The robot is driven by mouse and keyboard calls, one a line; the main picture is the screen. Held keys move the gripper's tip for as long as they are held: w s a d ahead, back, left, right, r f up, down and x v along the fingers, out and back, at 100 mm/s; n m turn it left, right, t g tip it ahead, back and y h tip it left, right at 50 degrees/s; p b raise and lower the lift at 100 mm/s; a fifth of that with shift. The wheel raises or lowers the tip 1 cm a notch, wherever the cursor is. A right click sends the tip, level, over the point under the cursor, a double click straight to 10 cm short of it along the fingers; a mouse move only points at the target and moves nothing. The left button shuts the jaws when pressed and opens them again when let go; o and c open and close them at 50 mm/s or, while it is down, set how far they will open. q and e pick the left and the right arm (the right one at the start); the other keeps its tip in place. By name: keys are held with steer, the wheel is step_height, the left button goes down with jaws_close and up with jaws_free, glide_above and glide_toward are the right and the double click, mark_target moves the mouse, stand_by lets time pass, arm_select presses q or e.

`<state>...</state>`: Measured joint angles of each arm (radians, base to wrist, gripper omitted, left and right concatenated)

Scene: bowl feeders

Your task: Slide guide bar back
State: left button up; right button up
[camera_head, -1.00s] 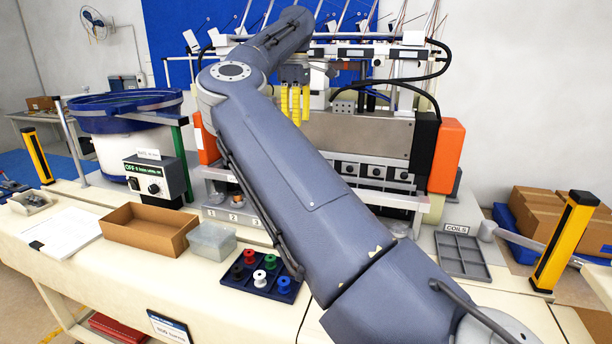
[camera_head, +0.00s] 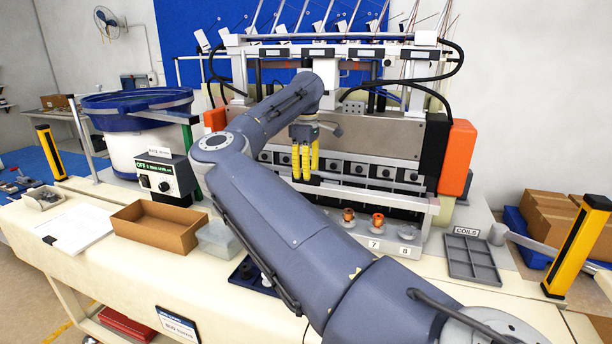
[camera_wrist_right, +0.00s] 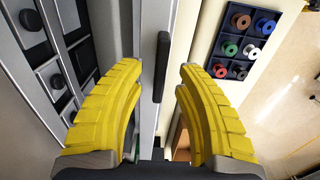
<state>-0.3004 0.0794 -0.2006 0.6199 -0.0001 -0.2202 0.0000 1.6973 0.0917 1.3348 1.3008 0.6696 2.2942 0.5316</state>
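The guide bar (camera_head: 385,197) appears as a pale horizontal rail along the front of the winding machine (camera_head: 375,135). In the right wrist view, a pale bar (camera_wrist_right: 147,60) runs up the middle with a black handle (camera_wrist_right: 162,65) beside it. My right gripper (camera_head: 305,172) hangs with yellow fingers down in front of the machine face. In the wrist view its fingers (camera_wrist_right: 160,68) are apart, with the handle appearing between their tips; contact cannot be told. My arm hides the left part of the rail. My left gripper is not in view.
Copper-coloured spools (camera_head: 377,220) stand on numbered stations below the rail. A spool tray (camera_wrist_right: 238,42) is partly hidden by my arm in the head view. A brown box (camera_head: 160,226), a feeder bowl (camera_head: 135,110) and the coils tray (camera_head: 468,258) stand around.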

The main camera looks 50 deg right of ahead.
steer(key=shift+f, duration=0.75)
steer(key=shift+o, duration=0.4)
jaws_close()
